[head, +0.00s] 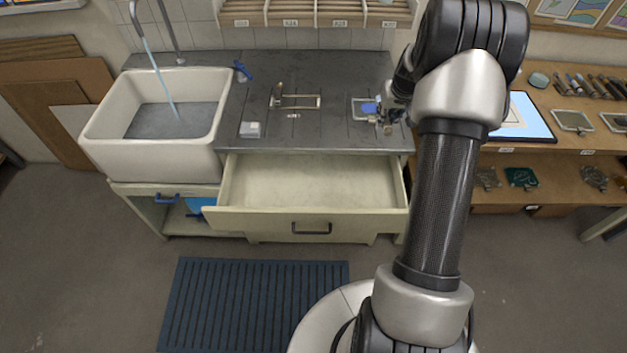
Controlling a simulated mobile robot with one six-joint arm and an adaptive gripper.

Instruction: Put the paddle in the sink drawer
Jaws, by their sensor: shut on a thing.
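The sink drawer (312,186) is pulled open below the grey counter, and its pale inside looks empty. My gripper (380,122) is low over the right end of the counter, small and partly hidden by my own arm. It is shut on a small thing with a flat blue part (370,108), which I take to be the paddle. The blue part shows just left of the gripper, over a pale framed rectangle on the counter. I cannot tell whether it touches the counter.
A white sink (160,148) with running water stands left of the drawer. On the counter (335,75) are a metal-framed item (298,101), a small white block (250,129) and a blue-handled tool (241,71). A blue mat (255,300) lies on the floor.

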